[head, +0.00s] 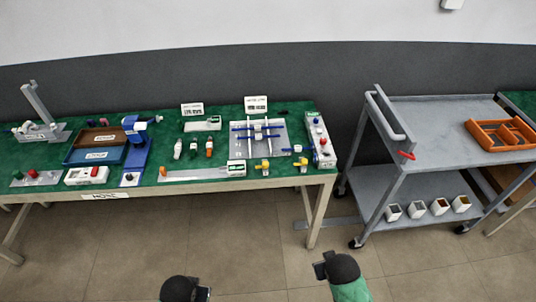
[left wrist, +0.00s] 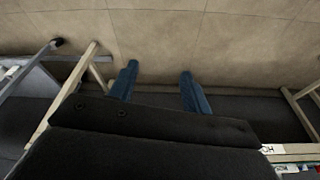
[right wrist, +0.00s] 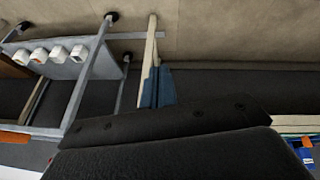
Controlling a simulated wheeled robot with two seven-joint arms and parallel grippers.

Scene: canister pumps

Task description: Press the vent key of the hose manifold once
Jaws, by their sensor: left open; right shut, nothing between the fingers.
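On the green-topped table, a grey plate (head: 275,143) carries a white fitting (head: 259,131) with blue-ended tubes; it looks like the hose manifold. Beside it on the right stands a narrow white panel (head: 319,141) with red and blue knobs or keys. Which small part is the vent key is too small to tell. My left gripper (left wrist: 158,70) is open and empty, with bare floor between its blue fingers. My right gripper (right wrist: 158,76) is shut and empty. In the head view both hands are low at the front, apart from the table.
Left on the table are a brown-and-blue tray (head: 82,157), a blue stand (head: 135,155) and small bottles (head: 193,149). A grey cart (head: 440,110) stands to the right, with an orange crate (head: 480,140) on top. Open floor (head: 240,240) lies before the table.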

